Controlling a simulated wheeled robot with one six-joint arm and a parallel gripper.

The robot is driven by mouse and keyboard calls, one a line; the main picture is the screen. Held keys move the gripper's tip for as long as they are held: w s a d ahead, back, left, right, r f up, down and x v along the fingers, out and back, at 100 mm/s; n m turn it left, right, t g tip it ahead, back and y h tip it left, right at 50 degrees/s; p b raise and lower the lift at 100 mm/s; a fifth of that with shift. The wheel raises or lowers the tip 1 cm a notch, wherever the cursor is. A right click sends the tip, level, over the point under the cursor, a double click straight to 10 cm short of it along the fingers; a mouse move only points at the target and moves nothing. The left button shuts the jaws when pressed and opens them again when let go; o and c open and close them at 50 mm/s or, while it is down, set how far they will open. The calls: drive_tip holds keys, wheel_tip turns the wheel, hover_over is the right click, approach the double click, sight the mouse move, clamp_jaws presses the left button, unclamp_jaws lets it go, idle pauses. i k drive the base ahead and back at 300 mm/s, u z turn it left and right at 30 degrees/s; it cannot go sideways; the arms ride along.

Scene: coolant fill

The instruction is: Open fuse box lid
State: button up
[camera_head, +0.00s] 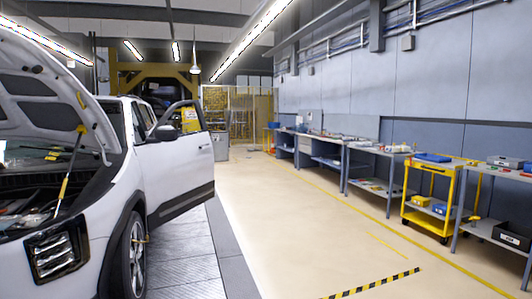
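The fuse box and its lid cannot be made out in this view. A white car (170,170) stands at the left with its hood (52,85) raised. Its engine bay (30,190) is partly in view at the left edge, and small parts in it are too unclear to name. A yellow and black strut (68,170) stands between the bay and the raised hood. My gripper is not in view.
The car's front door (185,165) stands open into the aisle. Workbenches (378,150) and a yellow cart (432,195) line the right wall. The beige floor (290,220) between is clear, with a black-and-yellow stripe (375,284) at the front.

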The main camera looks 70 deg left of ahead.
sight(28, 223)
drive_tip(key=u, duration=0.5)
drive_tip(key=k, duration=0.6)
drive_tip(key=u, duration=1.4)
drive_tip(key=i, duration=0.75)
drive_tip(key=u, duration=1.35)
drive_tip(key=i, duration=1.3)
drive_tip(key=u, duration=0.15)
drive_tip(key=k, duration=0.6)
drive_tip(key=u, duration=0.7)
drive_tip(key=i, duration=1.35)
drive_tip(key=z, duration=0.3)
